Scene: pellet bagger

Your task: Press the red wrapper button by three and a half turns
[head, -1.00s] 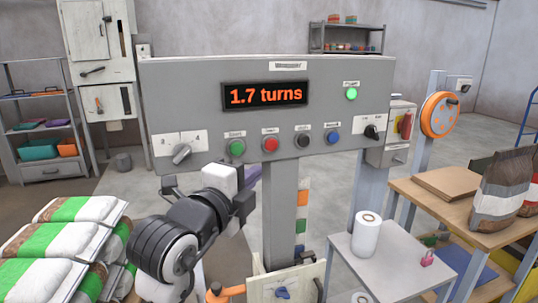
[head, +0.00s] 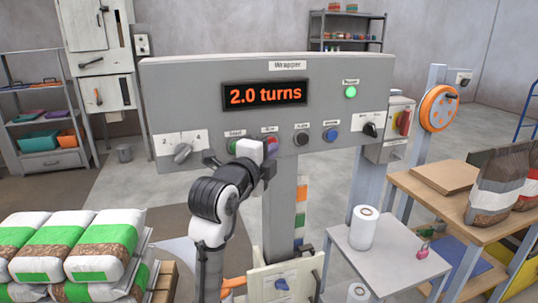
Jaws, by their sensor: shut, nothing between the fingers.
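The grey wrapper panel (head: 200,102) fills the upper middle of the head view. Its display (head: 264,94) reads "2.0 turns" in orange. The red button (head: 272,141) is in the row below the display and is partly covered by my gripper. My gripper (head: 268,152) is shut and empty, with its fingers right in front of the red button. I cannot tell whether they touch it or how far it is pushed in.
A black button (head: 301,138) and a blue button (head: 331,135) are to the right. A selector knob (head: 182,152) is at the panel's left and a black switch (head: 370,129) at its right. A green lamp (head: 350,92) is lit. Wrapped bags (head: 105,245) are stacked lower left.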

